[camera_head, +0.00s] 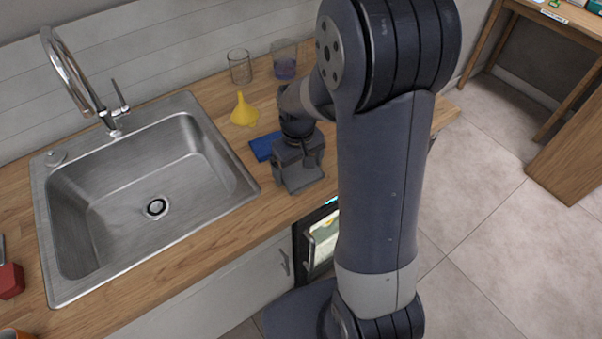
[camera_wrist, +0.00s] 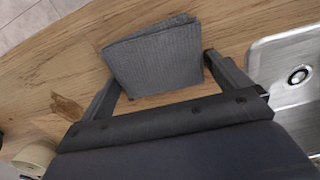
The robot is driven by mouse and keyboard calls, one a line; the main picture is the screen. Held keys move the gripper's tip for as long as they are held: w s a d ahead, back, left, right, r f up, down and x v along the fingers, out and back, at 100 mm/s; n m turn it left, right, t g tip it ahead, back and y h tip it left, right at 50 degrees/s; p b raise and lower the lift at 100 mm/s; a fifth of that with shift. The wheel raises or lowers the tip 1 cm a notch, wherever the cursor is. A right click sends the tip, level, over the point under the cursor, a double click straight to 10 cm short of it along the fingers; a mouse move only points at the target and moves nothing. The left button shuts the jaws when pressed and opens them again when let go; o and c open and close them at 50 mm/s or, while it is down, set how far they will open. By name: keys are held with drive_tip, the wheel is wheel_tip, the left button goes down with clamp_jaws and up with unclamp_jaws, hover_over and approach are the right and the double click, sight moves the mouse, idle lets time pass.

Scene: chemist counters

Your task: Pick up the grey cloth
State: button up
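The grey cloth (camera_wrist: 155,52) is a folded, ribbed, dark grey piece on the wooden counter in the wrist view. My gripper (camera_wrist: 163,68) is open, with one finger near the cloth's left edge and the other near its right edge. The cloth lies at the fingertips; I cannot tell whether either finger touches it. In the head view my gripper (camera_head: 299,168) points down at the counter right of the sink. There I cannot clearly separate the cloth from the dark grey gripper.
A steel sink (camera_head: 203,120) with a tap (camera_head: 75,75) is left of my gripper. A blue item (camera_head: 265,147) lies close beside it. A yellow funnel (camera_head: 243,111), a clear glass (camera_head: 240,67) and a glass with purple content (camera_head: 285,66) stand behind.

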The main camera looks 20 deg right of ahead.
sight(298, 168)
drive_tip(key=c, duration=0.5)
wheel_tip(298, 168, up, 10)
drive_tip(key=shift+b, duration=0.3)
drive_tip(key=shift+o, duration=1.4)
drive_tip(key=shift+c, duration=1.3)
